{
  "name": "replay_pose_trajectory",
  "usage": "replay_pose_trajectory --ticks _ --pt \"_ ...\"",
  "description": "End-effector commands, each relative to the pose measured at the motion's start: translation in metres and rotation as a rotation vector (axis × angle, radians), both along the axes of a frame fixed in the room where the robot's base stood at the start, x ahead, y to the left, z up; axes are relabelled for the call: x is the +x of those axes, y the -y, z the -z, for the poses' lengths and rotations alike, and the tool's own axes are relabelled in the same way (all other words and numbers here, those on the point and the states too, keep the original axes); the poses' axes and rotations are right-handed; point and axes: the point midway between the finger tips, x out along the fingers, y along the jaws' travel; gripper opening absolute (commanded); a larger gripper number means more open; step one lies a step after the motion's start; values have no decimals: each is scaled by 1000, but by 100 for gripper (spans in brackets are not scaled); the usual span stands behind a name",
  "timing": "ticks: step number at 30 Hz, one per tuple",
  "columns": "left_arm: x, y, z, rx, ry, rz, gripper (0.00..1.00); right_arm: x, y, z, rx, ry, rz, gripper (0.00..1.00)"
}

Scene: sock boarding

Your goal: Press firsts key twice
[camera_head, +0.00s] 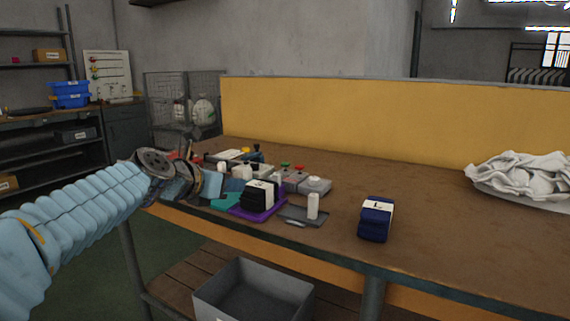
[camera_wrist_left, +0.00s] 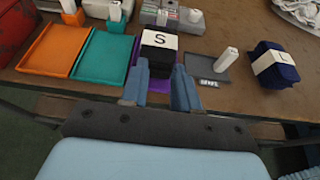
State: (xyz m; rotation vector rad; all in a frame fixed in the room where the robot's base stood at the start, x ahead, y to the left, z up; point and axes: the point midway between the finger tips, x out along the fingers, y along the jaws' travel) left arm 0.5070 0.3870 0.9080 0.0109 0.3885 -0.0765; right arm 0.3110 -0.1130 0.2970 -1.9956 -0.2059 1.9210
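A grey box-like device (camera_head: 314,185) with a round knob stands behind the trays; small red and green buttons show near it in the head view. Its front also shows at the top of the left wrist view (camera_wrist_left: 171,16), with coloured labels too small to read. I cannot tell which key is the firsts key. My left gripper (camera_head: 216,184) is open and empty above the tray row, and its fingers also show in the left wrist view (camera_wrist_left: 159,91). Between and beyond them is a black bundle with an S label (camera_wrist_left: 158,48). My right gripper is out of view.
Orange (camera_wrist_left: 48,50), teal (camera_wrist_left: 101,58), purple (camera_head: 247,213) and grey (camera_head: 296,215) trays line the table front. White posts stand around, one on the grey tray (camera_head: 313,206). A navy L bundle (camera_head: 375,219) and white cloth (camera_head: 525,178) lie right, with clear table between.

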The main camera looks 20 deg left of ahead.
Motion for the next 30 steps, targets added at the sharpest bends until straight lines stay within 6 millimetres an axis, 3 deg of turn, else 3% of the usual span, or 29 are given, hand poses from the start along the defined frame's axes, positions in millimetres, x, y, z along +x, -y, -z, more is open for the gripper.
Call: replay_pose_trajectory --ticks 1,6,30 --pt "0 0 0 0 0 0 22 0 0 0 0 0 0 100" --pt "0 0 0 0 0 0 0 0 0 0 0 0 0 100" --pt "0 0 0 0 0 0 0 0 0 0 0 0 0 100"
